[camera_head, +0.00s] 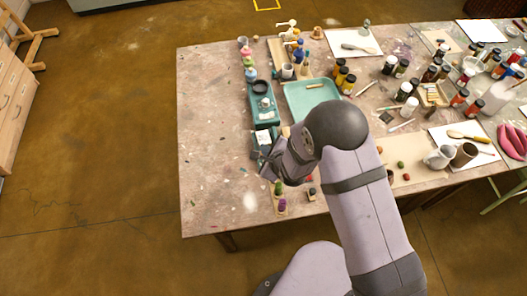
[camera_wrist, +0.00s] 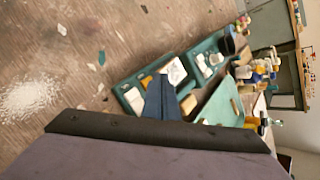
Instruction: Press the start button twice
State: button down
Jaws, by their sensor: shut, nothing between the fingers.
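A teal unit (camera_head: 256,116) stands left of the middle of the table, with a black ring (camera_head: 260,87) on its far end and pale parts on top. It also shows in the wrist view as teal boxes (camera_wrist: 191,56). I cannot make out which part is the start button; it is too small or hidden. My gripper (camera_head: 262,161) is shut and empty at the near end of this unit, partly hidden by my wrist. In the wrist view its dark blue fingers (camera_wrist: 161,95) overlap the near teal box. I cannot tell whether they touch it.
A teal tray (camera_head: 304,92) lies right of the unit. Small wooden blocks with green and purple lumps (camera_head: 281,197) stand near the front edge. Paint jars and bottles (camera_head: 345,78) crowd the right side. The left part of the table (camera_head: 212,130) is mostly clear.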

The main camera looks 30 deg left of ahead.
jog(key=shift+r, duration=0.1)
jog(key=shift+r+p, duration=1.8)
jog(key=shift+r, duration=0.6)
jog(key=w+d+r+n+h, duration=0.2)
jog(key=d+r, duration=0.1)
jog(key=d, duration=0.5)
jog(key=w+d+r+n+h+b, duration=0.1)
jog(key=w+d+r+n+h, duration=0.15)
jog(key=d, duration=0.55)
jog(key=w+d+r+n+h, duration=0.1)
jog(key=w+d+r+n, duration=0.2)
jog(key=d, duration=0.6)
jog(key=s+d+r+n+g+h, duration=0.1)
jog(key=s+d+r+n+g, duration=0.1)
jog(key=s+d, duration=0.6)
jog(key=s+d+r+n+g+h, duration=0.1)
jog(key=s+d+r+n+g, duration=0.2)
jog(key=s+d+r+n, duration=0.2)
jog(key=s+d+n, duration=0.1)
jog(key=s+d, duration=0.2)
jog(key=d, duration=0.2)
jog(key=shift+d+b, duration=0.15)
jog(key=shift+b, duration=0.25)
